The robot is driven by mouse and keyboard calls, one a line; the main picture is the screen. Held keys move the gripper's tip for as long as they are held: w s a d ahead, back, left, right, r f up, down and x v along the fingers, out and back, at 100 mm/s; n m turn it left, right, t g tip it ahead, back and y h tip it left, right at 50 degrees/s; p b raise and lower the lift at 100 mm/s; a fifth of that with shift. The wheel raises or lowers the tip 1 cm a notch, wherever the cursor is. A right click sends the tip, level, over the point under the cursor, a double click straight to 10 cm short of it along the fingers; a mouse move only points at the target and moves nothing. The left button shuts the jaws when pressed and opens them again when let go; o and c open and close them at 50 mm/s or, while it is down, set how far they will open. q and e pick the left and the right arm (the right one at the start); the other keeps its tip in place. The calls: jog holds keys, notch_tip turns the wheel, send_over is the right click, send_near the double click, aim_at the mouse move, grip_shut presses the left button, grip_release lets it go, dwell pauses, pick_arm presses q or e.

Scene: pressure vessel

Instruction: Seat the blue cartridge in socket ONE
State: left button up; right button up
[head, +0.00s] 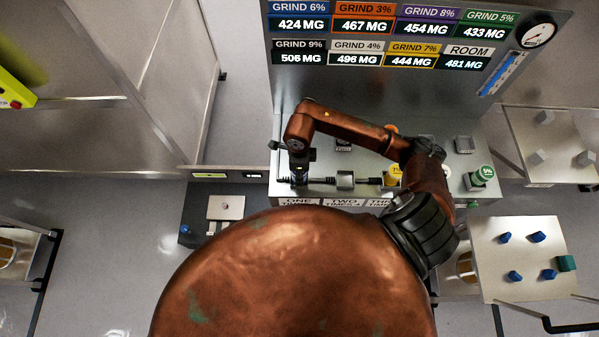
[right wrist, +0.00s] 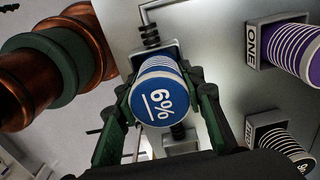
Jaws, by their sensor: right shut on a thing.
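The blue cartridge (right wrist: 158,98), marked 6%, sits between the green fingers of my right gripper (right wrist: 160,84) in the right wrist view. The gripper is shut on it. A grey block (right wrist: 143,57) shows right behind the cartridge; I cannot tell how deep the cartridge is in it. In the head view my right gripper (head: 298,180) points down at the bench's left end, just behind the label ONE (head: 298,202), and hides the cartridge and socket. In the right wrist view a block lettered ONE (right wrist: 252,43) holds a purple cartridge (right wrist: 296,50). My left gripper is not in view.
A black cartridge (right wrist: 283,143) stands in another block in the right wrist view. On the bench are a grey fitting (head: 345,180), a yellow cartridge (head: 393,175) and a green one (head: 483,175). A display board (head: 400,40) rises behind. A side table (head: 510,225) holds several blue pieces.

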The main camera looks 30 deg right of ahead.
jog(key=shift+f, duration=0.1)
jog(key=o, duration=1.4)
jog(key=shift+r, duration=0.55)
notch_tip(320, 180, up, 11)
jog(key=shift+r+b, duration=0.1)
jog(key=shift+b, duration=0.85)
